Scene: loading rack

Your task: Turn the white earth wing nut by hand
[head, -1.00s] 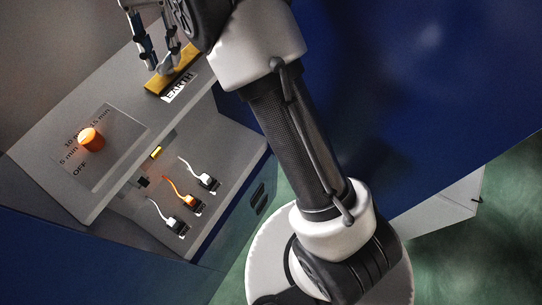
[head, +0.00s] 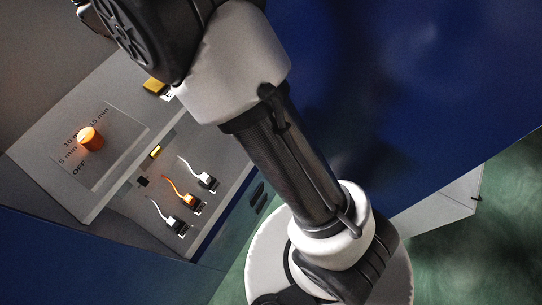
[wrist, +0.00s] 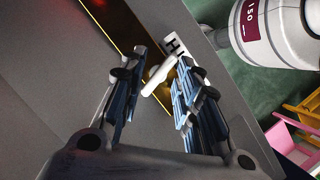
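The white wing nut (wrist: 158,76) shows in the wrist view, on a dark strip with yellow edges (wrist: 118,22), beside a white label with black letters (wrist: 174,45). My gripper (wrist: 163,62) is open, with one finger on each side of the wing nut. I cannot tell whether either finger touches it. In the head view my arm hides the wing nut and most of the yellow plate (head: 154,86); only a dark part of my gripper shows at the top left edge.
An orange timer knob (head: 90,139) stands on the grey panel. Below it, white and orange cables (head: 180,190) are plugged into a lower shelf. In the wrist view, a white tank with a dark red band (wrist: 285,30) and pink and yellow furniture (wrist: 292,140) stand at the right.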

